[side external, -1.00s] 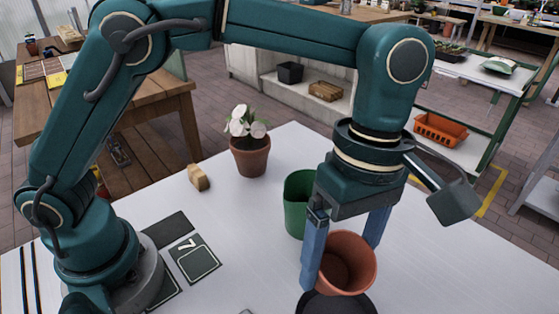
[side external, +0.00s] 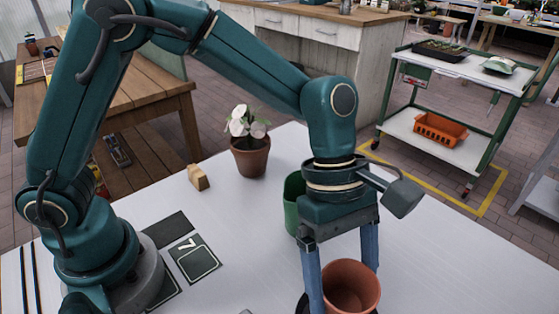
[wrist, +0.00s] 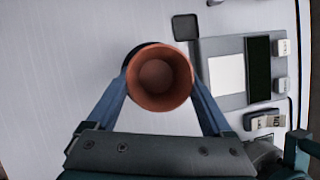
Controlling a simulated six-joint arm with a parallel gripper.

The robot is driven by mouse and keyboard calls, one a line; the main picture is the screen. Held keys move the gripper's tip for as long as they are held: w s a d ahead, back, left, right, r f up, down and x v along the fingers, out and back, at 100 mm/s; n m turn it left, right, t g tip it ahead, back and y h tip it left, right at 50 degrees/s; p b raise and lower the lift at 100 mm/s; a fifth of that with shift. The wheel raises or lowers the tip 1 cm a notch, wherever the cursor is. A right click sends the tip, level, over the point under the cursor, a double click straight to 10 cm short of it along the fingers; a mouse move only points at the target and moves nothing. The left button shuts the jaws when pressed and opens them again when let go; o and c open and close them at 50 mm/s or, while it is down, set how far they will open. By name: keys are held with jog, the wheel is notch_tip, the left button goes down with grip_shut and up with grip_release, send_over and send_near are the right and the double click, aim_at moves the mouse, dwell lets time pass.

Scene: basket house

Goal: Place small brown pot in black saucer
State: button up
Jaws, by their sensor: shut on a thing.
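The small brown pot (side external: 351,288) is upright between the two blue fingers of my gripper (side external: 344,288), which is shut on it. In the wrist view the pot (wrist: 158,78) shows from above, with a finger on each side. The black saucer (side external: 302,305) shows only as a dark sliver at the pot's lower left; the pot, a finger and the frame edge hide the rest. The pot is low over the saucer; I cannot tell whether they touch.
A green pot (side external: 293,198) stands close behind my gripper. A potted white-flowered plant (side external: 249,150) and a small wooden block (side external: 198,177) stand farther back. Dark cards (side external: 194,258) lie near my base. The white table (side external: 235,215) is clear between.

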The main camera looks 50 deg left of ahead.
aim_at(338, 300)
jog(key=shift+f, duration=2.6)
jog(key=shift+f, duration=0.15)
jog(key=o, duration=1.2)
